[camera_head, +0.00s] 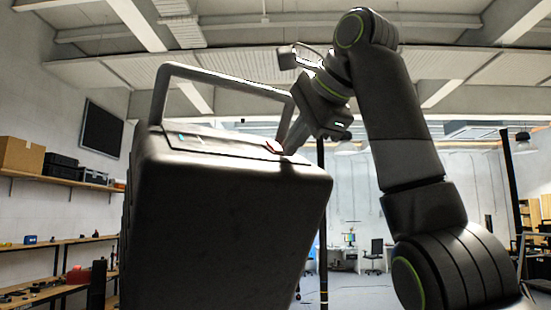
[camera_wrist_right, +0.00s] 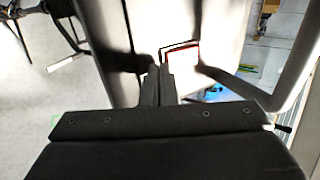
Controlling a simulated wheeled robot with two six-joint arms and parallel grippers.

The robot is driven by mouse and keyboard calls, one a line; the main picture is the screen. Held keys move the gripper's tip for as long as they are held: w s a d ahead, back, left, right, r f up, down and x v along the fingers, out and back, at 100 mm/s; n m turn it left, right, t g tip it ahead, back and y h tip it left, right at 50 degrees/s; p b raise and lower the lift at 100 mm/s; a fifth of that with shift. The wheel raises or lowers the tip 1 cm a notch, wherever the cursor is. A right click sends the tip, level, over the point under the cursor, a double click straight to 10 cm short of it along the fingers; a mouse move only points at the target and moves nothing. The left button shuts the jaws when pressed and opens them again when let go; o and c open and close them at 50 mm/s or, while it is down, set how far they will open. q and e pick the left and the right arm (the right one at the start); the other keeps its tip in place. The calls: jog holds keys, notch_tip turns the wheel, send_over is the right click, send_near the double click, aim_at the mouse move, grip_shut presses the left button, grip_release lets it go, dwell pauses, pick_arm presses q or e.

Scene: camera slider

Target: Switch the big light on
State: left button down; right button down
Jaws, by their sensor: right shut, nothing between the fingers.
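The big light (camera_head: 225,215) is a large dark box with a frame-shaped handle (camera_head: 228,80) on top, filling the left middle of the head view. My right gripper (camera_head: 287,150) points down at the right end of its top face, beside a small reddish switch (camera_head: 274,146). In the right wrist view the narrow fingers (camera_wrist_right: 160,72) are shut and empty. Their tips are at the near left edge of the red-rimmed switch (camera_wrist_right: 182,50); I cannot tell if they touch it. The switch's state is unclear. My left gripper is out of view.
The handle bar (camera_wrist_right: 300,70) passes close to the right of my gripper in the wrist view. A dark pole (camera_head: 322,220) stands behind the light. Shelves (camera_head: 85,181) with boxes line the left wall. Desks and a chair (camera_head: 375,255) are far behind.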

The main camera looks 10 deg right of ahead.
jog(key=shift+a+f, duration=0.2)
jog(key=shift+f, duration=0.15)
jog(key=shift+s, duration=0.15)
jog(key=shift+w, duration=0.2)
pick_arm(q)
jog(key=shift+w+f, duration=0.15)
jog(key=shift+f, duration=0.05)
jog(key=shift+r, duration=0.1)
pick_arm(e)
jog(key=shift+r, duration=0.15)
pick_arm(q)
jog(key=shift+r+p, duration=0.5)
jog(key=shift+p, duration=0.05)
pick_arm(e)
jog(key=shift+w+a+r, duration=0.2)
jog(key=shift+w+r, duration=0.1)
